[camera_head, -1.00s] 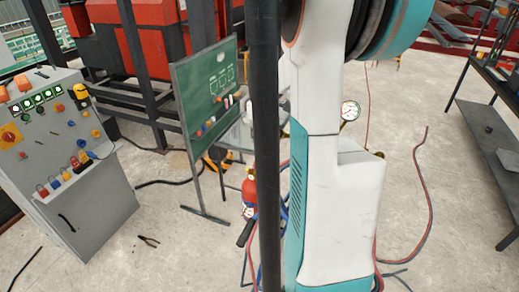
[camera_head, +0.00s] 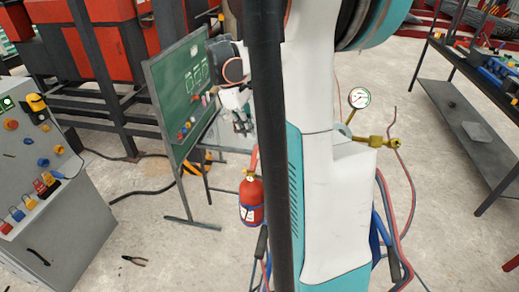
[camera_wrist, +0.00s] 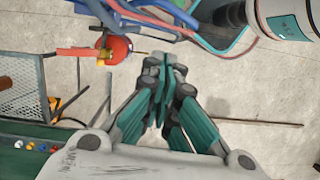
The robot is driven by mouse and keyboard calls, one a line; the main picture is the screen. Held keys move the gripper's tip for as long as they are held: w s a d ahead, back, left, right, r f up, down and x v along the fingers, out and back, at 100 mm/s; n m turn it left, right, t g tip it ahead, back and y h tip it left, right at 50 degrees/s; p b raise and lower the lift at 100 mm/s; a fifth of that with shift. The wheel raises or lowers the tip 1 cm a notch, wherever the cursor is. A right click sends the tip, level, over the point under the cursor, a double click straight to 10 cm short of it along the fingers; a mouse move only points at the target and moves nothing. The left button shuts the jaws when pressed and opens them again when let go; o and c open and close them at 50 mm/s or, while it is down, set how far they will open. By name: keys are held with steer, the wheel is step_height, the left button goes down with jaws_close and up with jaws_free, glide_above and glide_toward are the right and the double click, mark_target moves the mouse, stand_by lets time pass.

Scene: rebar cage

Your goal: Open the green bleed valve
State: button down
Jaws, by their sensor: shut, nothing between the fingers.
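The green bleed valve does not show clearly in either view. In the head view a round pressure gauge (camera_head: 359,97) stands above a brass fitting (camera_head: 378,142), just right of my white arm link, which hides part of the fitting. My gripper (camera_head: 243,124) shows small at the left of my arm, in front of the chalkboard's right side. In the wrist view my gripper (camera_wrist: 167,66) has its teal fingers together, with nothing between them. It points over bare floor, apart from any valve.
A red extinguisher (camera_head: 251,200) stands below my gripper; it also shows in the wrist view (camera_wrist: 116,48). A green chalkboard (camera_head: 180,95) and a grey control panel (camera_head: 62,205) stand left. Hoses (camera_head: 388,215) hang right of my arm. A dark shelf (camera_head: 468,120) stands far right.

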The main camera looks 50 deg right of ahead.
steer(key=s+d+f+b, duration=0.1)
steer(key=s+d+f, duration=0.1)
steer(key=s+f, duration=0.4)
steer(key=x, duration=0.3)
steer(key=shift+w+f+b, duration=0.3)
steer(key=shift+f+b, duration=0.05)
steer(key=shift+f, duration=0.1)
steer(key=shift+d, duration=0.1)
steer(key=shift+s+f+b, duration=0.25)
steer(key=shift+s+b, duration=0.15)
steer(key=shift+s, duration=0.25)
steer(key=shift+d+r, duration=0.1)
